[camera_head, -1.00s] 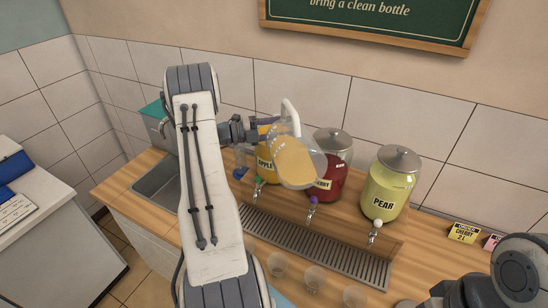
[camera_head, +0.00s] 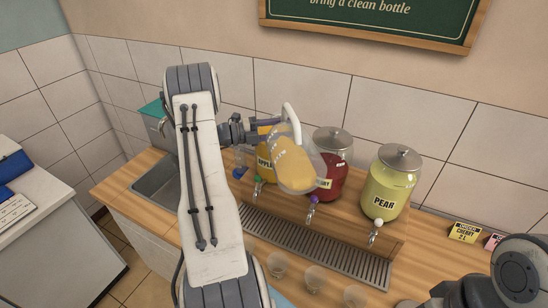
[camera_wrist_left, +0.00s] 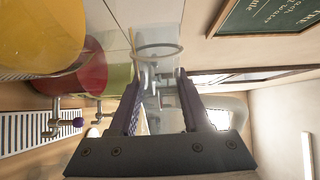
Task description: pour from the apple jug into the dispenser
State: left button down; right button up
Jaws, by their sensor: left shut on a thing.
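My left gripper (camera_head: 262,128) is shut on a clear jug (camera_head: 314,160) with yellow-orange liquid and a pale handle. The jug is tilted in the air, in front of the apple and cherry dispensers in the head view. The apple dispenser (camera_head: 264,165) is a jar of yellow liquid, partly hidden behind the jug and gripper; its top is hidden. In the left wrist view, the fingers (camera_wrist_left: 160,98) frame the see-through jug (camera_wrist_left: 157,38), and a yellow jar (camera_wrist_left: 38,38) is at the upper left. My right gripper (camera_head: 430,298) is at the bottom edge, mostly cut off.
The red cherry dispenser (camera_head: 334,178) and the lidded pear dispenser (camera_head: 386,187) stand to the right. Taps front them above a drip grate (camera_head: 310,248). Several clear cups (camera_head: 315,277) stand at the front. A sink (camera_head: 160,185) is at left, labels (camera_head: 465,232) at right.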

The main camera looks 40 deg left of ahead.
dwell(0.4)
pick_arm(q)
jog(key=f+m+b, duration=0.2)
jog(key=b, duration=0.1)
jog(key=shift+d+m, duration=0.1)
jog(key=shift+m, duration=0.5)
jog(key=shift+s+d+f+m+b, duration=0.1)
jog(key=shift+s+d+m+b, duration=0.15)
jog(key=shift+m+b, duration=0.45)
jog(key=s+d+m+b, duration=0.1)
jog(key=m+b, duration=0.1)
jog(key=s+d+m+b, duration=0.1)
jog(key=m+b, duration=0.2)
jog(key=s+d+f+m+b, duration=0.1)
jog(key=d+m+b, duration=0.1)
jog(key=m+b, duration=0.1)
jog(key=shift+f, duration=0.1)
jog(key=shift+s+m, duration=0.1)
jog(key=shift+m, duration=0.3)
jog(key=shift+d+r, duration=0.1)
jog(key=shift+r, duration=0.1)
